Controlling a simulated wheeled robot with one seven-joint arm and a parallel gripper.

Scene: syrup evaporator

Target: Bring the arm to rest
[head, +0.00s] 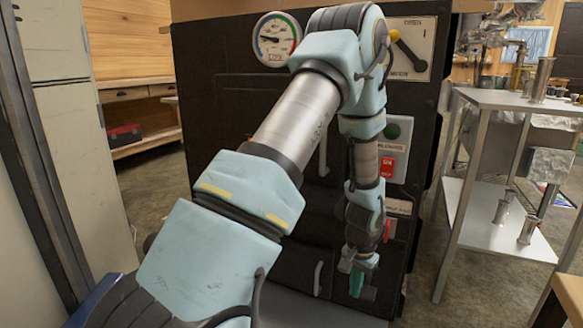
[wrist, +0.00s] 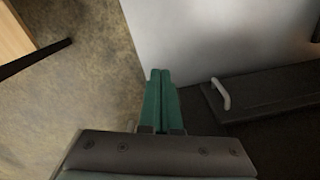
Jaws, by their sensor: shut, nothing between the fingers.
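My arm reaches up and over in the head view, its forearm bending down in front of the black evaporator cabinet (head: 230,120). My gripper (head: 357,283) hangs low, pointing down in front of the cabinet's lower part. In the wrist view its two green fingers (wrist: 160,85) lie together, shut and empty. Below them in that view are a pale grey flat surface (wrist: 200,35) and the dark cabinet front with a light handle (wrist: 221,94). No object touches the fingers.
The cabinet carries a round gauge (head: 277,39), a lever panel (head: 410,48), and a panel with a green button and a red switch (head: 387,167). A steel shelf table (head: 490,215) stands at right. A wooden shelf (head: 140,92) is at left. Bare floor (head: 155,190) lies between.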

